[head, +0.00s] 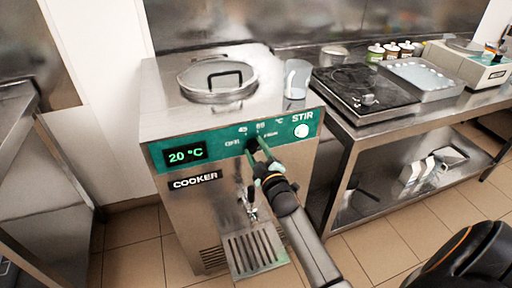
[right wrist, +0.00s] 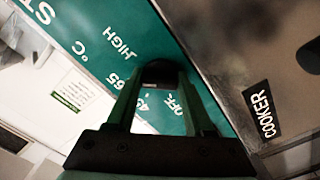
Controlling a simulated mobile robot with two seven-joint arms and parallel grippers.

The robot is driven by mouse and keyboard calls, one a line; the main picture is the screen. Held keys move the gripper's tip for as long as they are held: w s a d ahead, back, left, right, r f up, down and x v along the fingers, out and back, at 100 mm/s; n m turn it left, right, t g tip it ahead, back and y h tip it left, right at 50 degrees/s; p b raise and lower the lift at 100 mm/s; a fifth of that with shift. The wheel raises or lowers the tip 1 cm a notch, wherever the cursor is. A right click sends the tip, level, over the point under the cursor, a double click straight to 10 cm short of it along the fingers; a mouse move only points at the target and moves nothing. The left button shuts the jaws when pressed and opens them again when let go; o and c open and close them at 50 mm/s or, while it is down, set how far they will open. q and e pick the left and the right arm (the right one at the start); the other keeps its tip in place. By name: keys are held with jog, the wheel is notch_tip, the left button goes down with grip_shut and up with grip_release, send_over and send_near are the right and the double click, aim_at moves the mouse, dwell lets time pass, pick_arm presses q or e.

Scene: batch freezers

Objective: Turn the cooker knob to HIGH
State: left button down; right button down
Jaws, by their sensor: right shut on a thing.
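The cooker (head: 215,215) is a steel cabinet with a green panel reading 20 °C. Its black knob (head: 251,144) sits among the marks OFF, 45, 65 and HIGH. My right gripper (head: 258,149) is at the panel, shut on the knob. In the right wrist view the dark knob (right wrist: 160,71) shows between the two fingertips, with OFF and 45 below it and 65 and HIGH to its upper left. Where the knob's pointer stands cannot be made out. My left gripper is not in view.
A white STIR button (head: 301,131) is right of the knob. A tap (head: 248,205) and drip tray (head: 255,250) are below. A lid (head: 217,78) and a clear jug (head: 297,79) are on top. A steel table (head: 375,117) with a black hotplate (head: 363,92) stands at right.

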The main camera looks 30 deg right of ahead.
pick_arm(q)
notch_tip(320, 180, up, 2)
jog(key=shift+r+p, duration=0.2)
jog(key=shift+p, duration=0.9)
pick_arm(e)
jog(key=m, duration=0.6)
jog(key=shift+m, duration=0.4)
jog(key=shift+c, duration=1.4)
grip_release()
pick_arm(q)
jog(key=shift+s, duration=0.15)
